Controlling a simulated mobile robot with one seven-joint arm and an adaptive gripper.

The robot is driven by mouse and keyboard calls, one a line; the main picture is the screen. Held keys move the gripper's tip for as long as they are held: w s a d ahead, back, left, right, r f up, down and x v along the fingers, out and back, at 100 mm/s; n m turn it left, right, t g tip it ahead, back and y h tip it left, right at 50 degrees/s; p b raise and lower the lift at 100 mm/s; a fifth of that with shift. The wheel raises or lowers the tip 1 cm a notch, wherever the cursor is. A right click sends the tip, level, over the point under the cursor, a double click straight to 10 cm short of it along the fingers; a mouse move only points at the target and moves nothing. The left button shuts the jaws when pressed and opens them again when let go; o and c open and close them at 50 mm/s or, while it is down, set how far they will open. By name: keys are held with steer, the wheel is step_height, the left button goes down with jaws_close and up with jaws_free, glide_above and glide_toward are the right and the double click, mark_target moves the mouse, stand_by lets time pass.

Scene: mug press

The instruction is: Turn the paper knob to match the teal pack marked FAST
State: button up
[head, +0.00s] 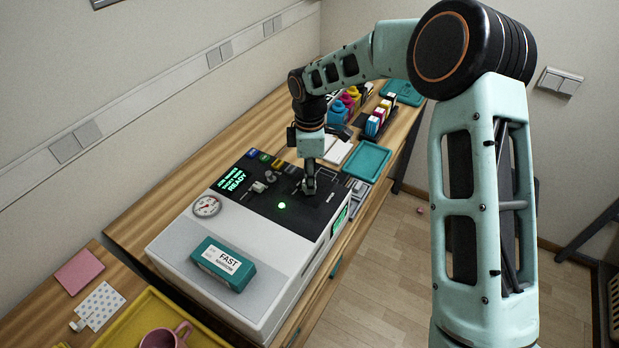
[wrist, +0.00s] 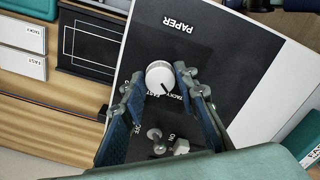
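The teal pack (head: 224,262) marked FAST lies on the pale front part of the press (head: 180,240). A teal corner of it (wrist: 300,140) shows at the right edge of the wrist view. The white round paper knob (wrist: 159,76) sits on the dark panel near the word PAPER. Its dark pointer line aims at the small TACKY and FAST lettering, partly covered by my fingers; I cannot tell which word it meets. My gripper (wrist: 158,78) is over the panel, its fingers apart, one on each side of the knob. Narrow gaps seem to show; contact is unclear. In the head view my gripper (head: 309,187) hides the knob.
Metal levers (wrist: 155,138) stand on the panel near my fingers, by ON and OFF lettering. A green READY display (head: 232,180), a gauge (head: 207,206) and a lit green lamp (head: 282,205) are on the press. A teal tray (head: 367,160) and colored bottles (head: 340,107) stand behind.

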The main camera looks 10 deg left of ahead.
steer(key=c, duration=0.6)
steer(key=shift+m, duration=0.3)
steer(key=m+b, duration=0.2)
steer(key=m, duration=0.1)
steer(key=shift+m, duration=0.4)
steer(key=m+b, duration=0.2)
steer(key=m, duration=0.3)
steer(key=o, duration=1.1)
steer(key=shift+o, duration=0.2)
